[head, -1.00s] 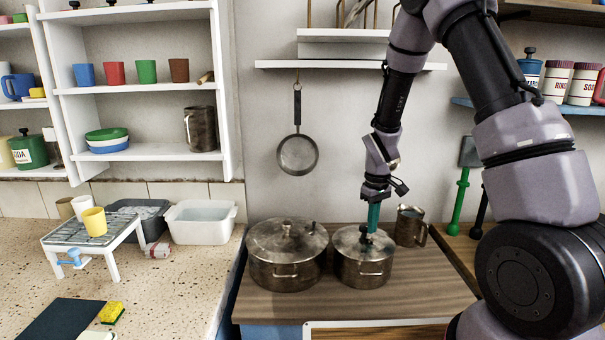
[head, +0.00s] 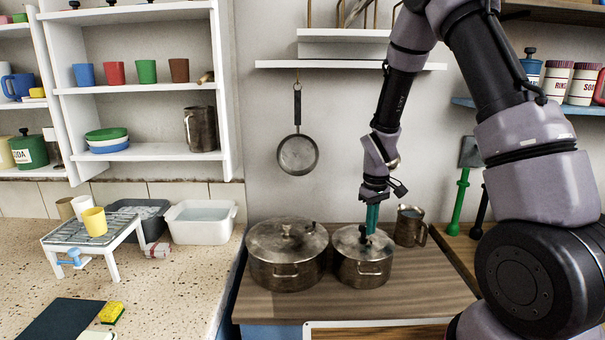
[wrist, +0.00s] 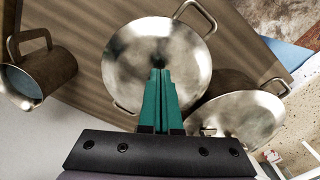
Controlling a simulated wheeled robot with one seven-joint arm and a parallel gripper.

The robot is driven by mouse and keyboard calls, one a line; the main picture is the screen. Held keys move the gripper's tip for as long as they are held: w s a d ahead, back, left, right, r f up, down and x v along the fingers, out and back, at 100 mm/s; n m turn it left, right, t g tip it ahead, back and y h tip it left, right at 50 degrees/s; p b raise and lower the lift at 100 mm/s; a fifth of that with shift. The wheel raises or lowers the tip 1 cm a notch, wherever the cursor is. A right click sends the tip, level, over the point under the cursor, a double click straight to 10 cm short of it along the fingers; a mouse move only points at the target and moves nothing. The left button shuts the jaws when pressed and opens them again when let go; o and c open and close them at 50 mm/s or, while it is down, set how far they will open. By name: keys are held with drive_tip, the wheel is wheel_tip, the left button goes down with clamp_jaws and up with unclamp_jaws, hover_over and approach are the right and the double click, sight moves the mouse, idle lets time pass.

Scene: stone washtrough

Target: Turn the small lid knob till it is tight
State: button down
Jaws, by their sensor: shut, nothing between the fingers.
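The smaller steel pot (head: 362,272) stands on the wooden counter with its lid (head: 345,240) on. It also shows in the wrist view, where its lid (wrist: 190,85) lies below my fingers. The small dark lid knob (wrist: 160,54) sits at the lid's middle, just past my fingertips. My gripper (head: 370,232) points down over this lid, its teal fingers closed together with nothing between them. The wrist view shows the fingertips (wrist: 160,72) side by side near the knob; whether they touch it I cannot tell.
A larger lidded pot (head: 287,262) stands close on the left. A steel mug (head: 409,228) stands close behind on the right. A pan (head: 298,153) hangs on the wall behind. The counter's front (head: 420,290) is clear.

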wheel_tip(320, 180, up, 6)
idle(0.5)
drive_tip(key=shift+s, duration=0.1)
drive_tip(key=shift+w+d+f, duration=0.1)
drive_tip(key=shift+d+f, duration=0.05)
drive_tip(key=shift+f, duration=0.85)
drive_tip(key=shift+w+d+f, duration=0.1)
drive_tip(key=shift+f, duration=0.9)
drive_tip(key=shift+w+d+f, duration=0.1)
drive_tip(key=shift+d+f, duration=0.05)
drive_tip(key=shift+f, duration=0.85)
drive_tip(key=shift+w+a, duration=0.3)
drive_tip(key=shift+s+a, duration=0.15)
drive_tip(key=shift+a, duration=0.15)
drive_tip(key=shift+s, duration=0.15)
